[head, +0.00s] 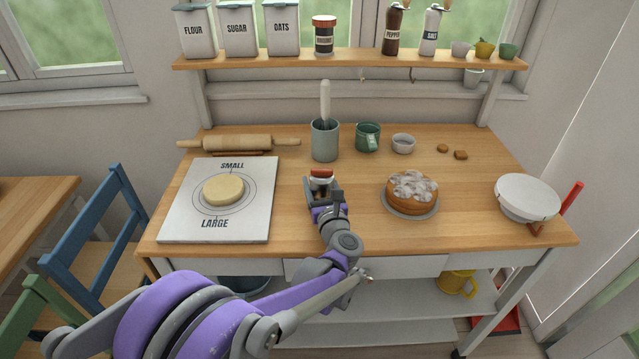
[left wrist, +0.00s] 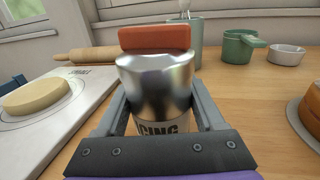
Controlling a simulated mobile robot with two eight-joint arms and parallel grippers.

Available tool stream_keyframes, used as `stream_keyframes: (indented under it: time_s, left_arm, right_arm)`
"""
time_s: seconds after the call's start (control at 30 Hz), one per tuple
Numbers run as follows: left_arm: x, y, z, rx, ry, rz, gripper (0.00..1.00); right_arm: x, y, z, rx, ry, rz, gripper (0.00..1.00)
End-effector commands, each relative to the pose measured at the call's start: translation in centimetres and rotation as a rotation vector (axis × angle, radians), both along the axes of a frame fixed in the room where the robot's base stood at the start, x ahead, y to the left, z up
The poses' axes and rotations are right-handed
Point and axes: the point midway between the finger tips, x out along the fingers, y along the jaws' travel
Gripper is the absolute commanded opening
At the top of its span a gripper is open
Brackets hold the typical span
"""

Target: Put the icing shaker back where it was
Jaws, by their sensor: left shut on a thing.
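The icing shaker (left wrist: 154,86) is a metal can with a red-brown block on top and "ICING" lettering on its lower front. In the left wrist view it stands between the two fingers of my left gripper (left wrist: 158,112), which is shut on it. In the head view my left gripper (head: 324,190) is over the middle of the wooden worktop, and only the shaker's top (head: 320,176) shows beyond it. I cannot tell whether the shaker's base touches the worktop. My right gripper is in neither view.
A pastry board (head: 255,215) with dough (head: 223,190) lies left; an iced cake (head: 411,190) on a plate stands right. Behind are a utensil pot (head: 324,142), green mug (head: 367,137) and small bowl (head: 403,143). The shelf (head: 350,59) holds canisters, a brown-lidded jar and mills.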

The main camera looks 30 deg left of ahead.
Motion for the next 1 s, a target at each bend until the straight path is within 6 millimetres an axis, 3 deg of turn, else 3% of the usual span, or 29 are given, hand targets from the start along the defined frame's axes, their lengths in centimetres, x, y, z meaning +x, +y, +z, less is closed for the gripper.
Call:
stream_keyframes:
  time_s: [0.13, 0.17, 0.3, 0.63, 1.0]
  left_arm:
    - [0.0, 0.0, -0.4, 0.000, 0.000, 0.000, 0.10]
    - [0.0, 0.0, -0.4, 0.000, 0.000, 0.000, 0.74]
    - [0.0, 0.0, -0.3, 0.000, 0.000, 0.000, 0.99]
    - [0.0, 0.0, 0.3, 0.000, 0.000, 0.000, 1.00]
    - [-5.3, -5.0, 0.0, 0.000, 0.000, -0.004, 1.00]
  right_arm:
    - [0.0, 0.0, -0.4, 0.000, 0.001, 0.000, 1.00]
    - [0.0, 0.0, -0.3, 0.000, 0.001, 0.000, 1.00]
    - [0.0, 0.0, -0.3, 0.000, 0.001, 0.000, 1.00]
    - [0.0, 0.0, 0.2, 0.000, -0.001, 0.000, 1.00]
    - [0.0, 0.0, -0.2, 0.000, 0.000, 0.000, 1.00]
